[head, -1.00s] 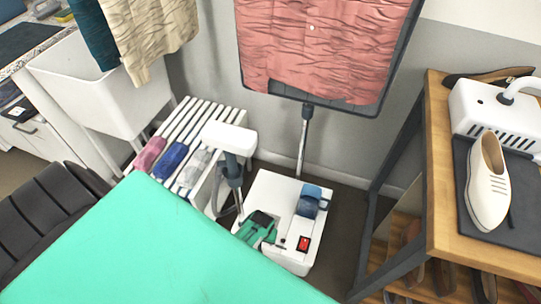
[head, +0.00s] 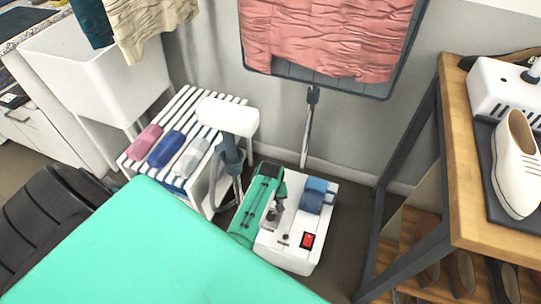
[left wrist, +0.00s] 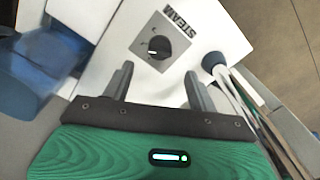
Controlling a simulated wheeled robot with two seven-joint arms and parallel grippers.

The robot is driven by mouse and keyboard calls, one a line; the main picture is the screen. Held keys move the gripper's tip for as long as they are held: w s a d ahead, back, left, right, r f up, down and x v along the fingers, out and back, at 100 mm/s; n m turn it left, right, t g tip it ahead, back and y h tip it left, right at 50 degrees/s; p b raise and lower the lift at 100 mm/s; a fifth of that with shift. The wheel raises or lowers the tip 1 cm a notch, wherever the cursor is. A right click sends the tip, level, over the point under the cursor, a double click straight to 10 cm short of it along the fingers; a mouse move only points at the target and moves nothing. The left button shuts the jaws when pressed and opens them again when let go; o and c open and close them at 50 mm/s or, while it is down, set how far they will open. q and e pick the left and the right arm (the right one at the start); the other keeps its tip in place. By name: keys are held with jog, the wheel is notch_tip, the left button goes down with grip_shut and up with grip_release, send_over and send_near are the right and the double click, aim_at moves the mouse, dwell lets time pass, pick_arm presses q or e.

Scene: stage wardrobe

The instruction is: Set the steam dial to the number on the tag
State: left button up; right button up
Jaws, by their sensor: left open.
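The steam dial (left wrist: 157,47) is a dark round knob on a light square plate, with the word STEAM beside it in the left wrist view. A white mark shows on the knob; the scale marks are too small to read. It sits on the white steamer base (head: 277,258). My left gripper (left wrist: 158,82), green with grey fingers, is open; the knob appears beyond the gap between its fingertips, apart from them. In the head view my left gripper (head: 277,210) is over the base and I cannot make out the dial. No tag is readable. My right gripper is out of view.
A blue tank (head: 315,196) and a red switch (head: 307,240) are on the base. A white slatted rack (head: 190,118) with rolled cloths stands left. A pink garment (head: 325,35) hangs behind. A wooden bench (head: 462,180) with a white shoe (head: 515,165) is right.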

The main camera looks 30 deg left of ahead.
aim_at(271, 214)
pick_arm(q)
notch_tip(271, 214, down, 6)
jog(key=shift+f+b, duration=0.25)
jog(key=shift+b, duration=0.65)
jog(key=shift+f, duration=0.7)
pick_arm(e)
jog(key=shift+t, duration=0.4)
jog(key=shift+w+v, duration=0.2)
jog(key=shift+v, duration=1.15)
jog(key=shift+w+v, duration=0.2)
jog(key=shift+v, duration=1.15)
pick_arm(q)
jog(key=shift+c, duration=0.2)
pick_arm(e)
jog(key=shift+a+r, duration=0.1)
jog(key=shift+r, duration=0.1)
pick_arm(q)
jog(key=shift+r, duration=0.1)
jog(key=c, duration=1)
